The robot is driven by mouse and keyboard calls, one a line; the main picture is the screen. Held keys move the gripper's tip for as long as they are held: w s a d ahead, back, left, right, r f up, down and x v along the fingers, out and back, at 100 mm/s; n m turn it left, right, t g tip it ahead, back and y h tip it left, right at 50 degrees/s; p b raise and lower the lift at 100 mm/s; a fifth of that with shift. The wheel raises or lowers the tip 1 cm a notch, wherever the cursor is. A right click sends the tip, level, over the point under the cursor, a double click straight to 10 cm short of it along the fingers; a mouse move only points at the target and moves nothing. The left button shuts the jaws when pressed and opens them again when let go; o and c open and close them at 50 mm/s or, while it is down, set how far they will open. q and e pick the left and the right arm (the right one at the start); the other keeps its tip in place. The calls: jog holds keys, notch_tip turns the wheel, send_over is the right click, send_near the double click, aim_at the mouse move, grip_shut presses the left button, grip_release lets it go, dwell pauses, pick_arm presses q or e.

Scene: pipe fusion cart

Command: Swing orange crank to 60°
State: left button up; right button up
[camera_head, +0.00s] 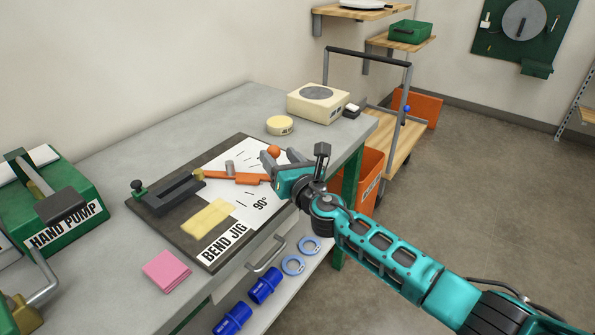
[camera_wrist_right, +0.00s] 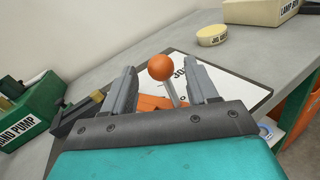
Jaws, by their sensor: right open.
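The orange crank (camera_head: 236,177) lies across the bend jig (camera_head: 185,233) on the grey bench. Its orange ball knob (camera_head: 273,151) stands on a short post at the crank's right end. The angle plate is white, with "90°" readable near its front. My right gripper (camera_head: 279,158) is at the crank's knob end. In the right wrist view the open fingers (camera_wrist_right: 164,80) stand either side of the ball knob (camera_wrist_right: 161,67) and its post, with gaps showing. Part of the crank is hidden behind my gripper in the head view. My left gripper is out of view.
A green hand pump (camera_head: 52,200) stands at the left. A round tin (camera_head: 280,125) and cream box (camera_head: 318,102) are behind the jig. Blue fittings (camera_head: 265,285) sit below.

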jog(key=v, duration=0.9)
jog(key=shift+s+d, duration=0.15)
jog(key=shift+s, duration=0.05)
